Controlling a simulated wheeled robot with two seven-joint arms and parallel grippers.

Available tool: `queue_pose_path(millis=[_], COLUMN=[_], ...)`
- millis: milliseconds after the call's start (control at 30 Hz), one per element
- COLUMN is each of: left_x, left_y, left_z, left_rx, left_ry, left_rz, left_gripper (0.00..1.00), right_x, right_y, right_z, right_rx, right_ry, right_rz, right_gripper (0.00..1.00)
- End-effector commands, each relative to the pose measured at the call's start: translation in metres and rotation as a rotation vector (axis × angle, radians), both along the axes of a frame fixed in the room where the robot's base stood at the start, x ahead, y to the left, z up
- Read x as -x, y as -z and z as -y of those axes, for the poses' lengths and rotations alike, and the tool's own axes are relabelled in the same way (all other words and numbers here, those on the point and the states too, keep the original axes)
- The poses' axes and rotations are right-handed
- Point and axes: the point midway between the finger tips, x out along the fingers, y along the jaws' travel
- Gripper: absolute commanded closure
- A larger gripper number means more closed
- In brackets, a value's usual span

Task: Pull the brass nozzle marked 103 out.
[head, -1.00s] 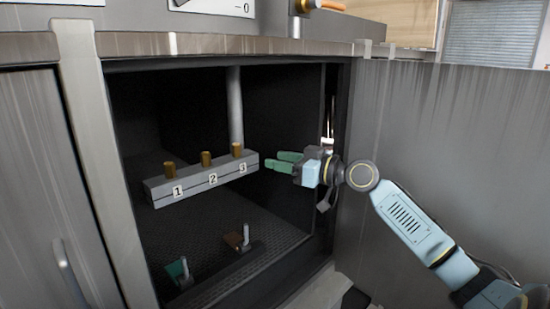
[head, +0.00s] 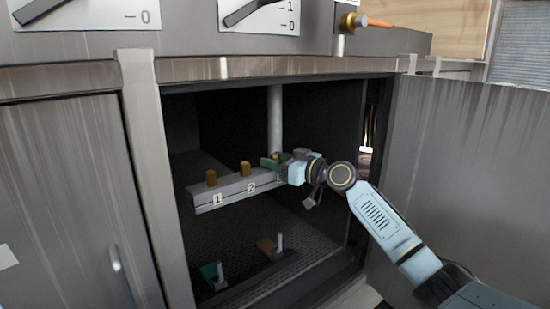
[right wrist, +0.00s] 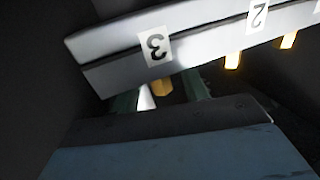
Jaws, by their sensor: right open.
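A grey bar (head: 233,192) inside the open cabinet carries three brass nozzles in a row. Its labels read 1, 2 and 3; I see no 103. Nozzle 1 (head: 211,178) and nozzle 2 (head: 245,168) stand clear. Nozzle 3 is largely hidden by my right gripper (head: 275,161) in the head view. In the right wrist view, which is upside down, nozzle 3 (right wrist: 163,88) shows between the green fingers of my open right gripper (right wrist: 163,95), below its label (right wrist: 155,46). I cannot tell if the fingers touch it. My left gripper is not in view.
A vertical grey pipe (head: 275,118) stands behind the bar. Below, a green block (head: 209,271) and a brown block (head: 266,245), with pale pegs beside them, sit near the cabinet floor's front. The open door (head: 450,180) is at the right.

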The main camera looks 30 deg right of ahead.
Motion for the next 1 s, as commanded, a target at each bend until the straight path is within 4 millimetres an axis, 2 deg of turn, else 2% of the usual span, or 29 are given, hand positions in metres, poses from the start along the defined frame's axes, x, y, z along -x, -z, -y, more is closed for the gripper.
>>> queue_pose_path(millis=[367, 700, 733, 767, 900, 1000], left_x=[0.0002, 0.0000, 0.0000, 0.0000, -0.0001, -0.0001], left_y=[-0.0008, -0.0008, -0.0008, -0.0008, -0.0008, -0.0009], left_z=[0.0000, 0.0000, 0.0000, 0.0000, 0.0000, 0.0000], left_rx=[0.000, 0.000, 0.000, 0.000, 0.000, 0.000], left_ry=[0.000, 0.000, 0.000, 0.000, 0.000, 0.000], left_rz=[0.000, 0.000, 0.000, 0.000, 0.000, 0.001], left_gripper=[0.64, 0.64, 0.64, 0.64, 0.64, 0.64], right_x=[-0.0052, -0.0050, -0.0050, -0.0050, -0.0049, -0.0049], right_y=[0.0001, 0.0001, 0.0001, 0.0001, 0.0001, -0.0003], right_z=[-0.0020, -0.0018, -0.0018, -0.0018, -0.0017, -0.0017], right_rx=[0.001, 0.001, 0.001, 0.001, 0.001, 0.001], right_ry=[0.000, 0.000, 0.000, 0.000, 0.000, 0.001], right_rz=[0.000, -0.001, -0.001, -0.001, -0.001, 0.000], right_gripper=[0.55, 0.98, 1.00, 0.82, 1.00, 1.00])
